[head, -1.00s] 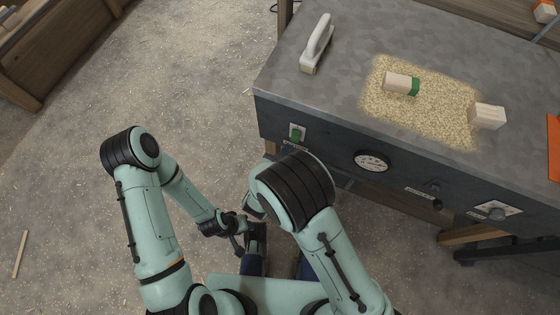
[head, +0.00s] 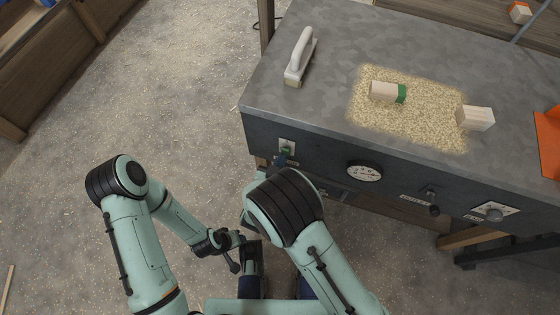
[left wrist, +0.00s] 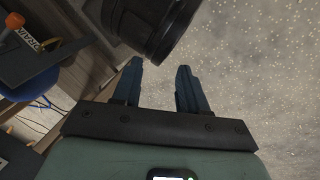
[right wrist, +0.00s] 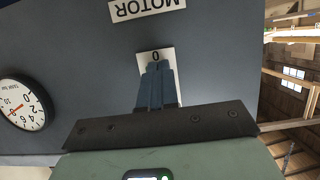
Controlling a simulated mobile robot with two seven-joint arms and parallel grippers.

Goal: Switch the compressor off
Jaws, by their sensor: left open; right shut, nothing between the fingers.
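A switch plate (head: 287,145) with a green part sits at the left end of the bench's dark front panel. In the right wrist view this white plate (right wrist: 143,56) shows a "0", under a label (right wrist: 147,9) reading MOTOR upside down. My right gripper (right wrist: 158,66) is shut and empty, its blue fingertips in front of the plate, hiding the switch's middle; contact cannot be told. In the head view its fingertips (head: 280,160) show just below the green part. My left gripper (left wrist: 160,66) is open and empty above the floor, near a black arm joint of mine.
A pressure gauge (head: 364,173), a small lever (head: 432,202) and a knob plate (head: 494,212) lie further right on the panel. The bench top (head: 330,95) holds a white-handled tool (head: 301,57), wood blocks (head: 475,118) and shavings. Floor at left (head: 170,100) is mostly clear.

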